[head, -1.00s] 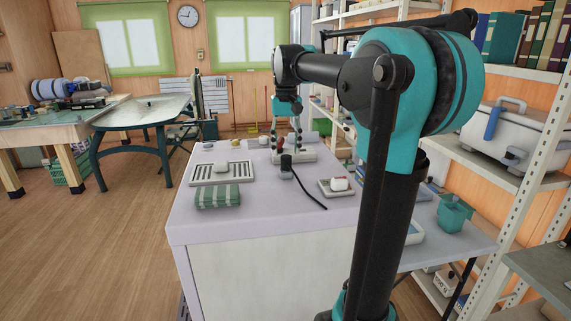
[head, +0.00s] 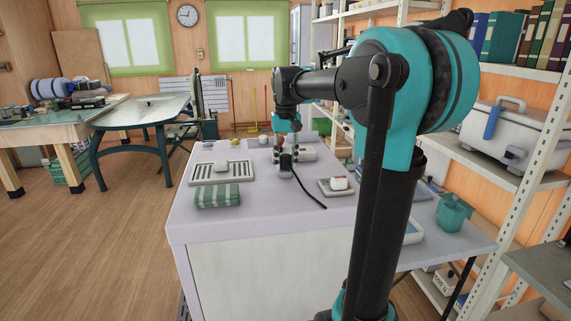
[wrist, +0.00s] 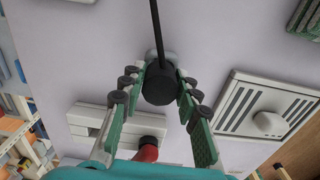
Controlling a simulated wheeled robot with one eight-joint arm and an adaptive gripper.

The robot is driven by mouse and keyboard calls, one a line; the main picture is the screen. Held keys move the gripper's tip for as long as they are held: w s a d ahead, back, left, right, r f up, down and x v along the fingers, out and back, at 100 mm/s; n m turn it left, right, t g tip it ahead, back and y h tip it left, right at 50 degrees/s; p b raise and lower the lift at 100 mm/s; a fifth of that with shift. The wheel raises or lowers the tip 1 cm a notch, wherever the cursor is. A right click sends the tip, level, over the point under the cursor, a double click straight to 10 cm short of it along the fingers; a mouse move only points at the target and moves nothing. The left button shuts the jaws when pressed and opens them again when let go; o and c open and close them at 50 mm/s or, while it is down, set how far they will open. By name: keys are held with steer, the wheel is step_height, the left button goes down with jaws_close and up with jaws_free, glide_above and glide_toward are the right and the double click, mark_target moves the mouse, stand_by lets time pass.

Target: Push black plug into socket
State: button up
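The black plug (wrist: 159,86) stands between the fingers of my gripper (wrist: 158,82) in the wrist view, its black cable running to the top edge. The fingers are open on both sides of it, with a narrow gap at each tip. A pale grey piece shows just behind the plug. In the head view, the plug (head: 285,161) is below my gripper (head: 286,149), partly covered by it. The white socket strip (wrist: 88,118) lies beside the plug, and also shows in the head view (head: 306,154). Its openings are largely hidden by the fingers.
A red item (wrist: 149,149) is at the strip. A small tray with a white item (head: 338,184) is to the right. The table's front (head: 265,228) is clear.

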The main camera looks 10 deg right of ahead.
mark_target(286, 155)
jaws_close()
steer(key=shift+r, duration=0.3)
steer(key=shift+r, duration=0.35)
steer(key=shift+r, duration=0.45)
steer(key=shift+r, duration=2.4)
